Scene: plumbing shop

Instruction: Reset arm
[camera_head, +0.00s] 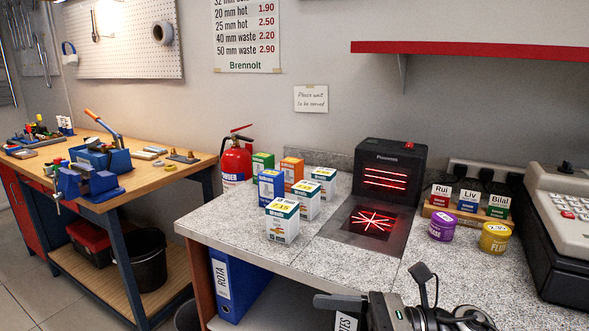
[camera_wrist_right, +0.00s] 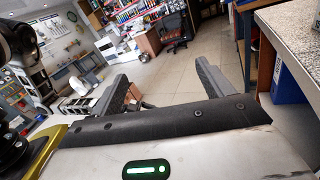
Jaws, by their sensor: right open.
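My right gripper (camera_head: 338,303) shows at the bottom of the head view, in front of the counter's front edge, with part of my right arm beside it. In the right wrist view its two dark fingers stand wide apart, and the gripper (camera_wrist_right: 160,92) is open with nothing between the fingers. Past them that view shows the shop floor and, at right, the counter's edge. My left gripper is in neither view.
The speckled counter (camera_head: 225,222) holds several small boxes (camera_head: 282,220), a black scanner (camera_head: 388,175) with red light, a purple tub (camera_head: 442,226), a yellow tub (camera_head: 494,238) and a cash register (camera_head: 565,205). A workbench (camera_head: 150,180) stands left. Open floor (camera_wrist_right: 190,65) lies beyond my right gripper.

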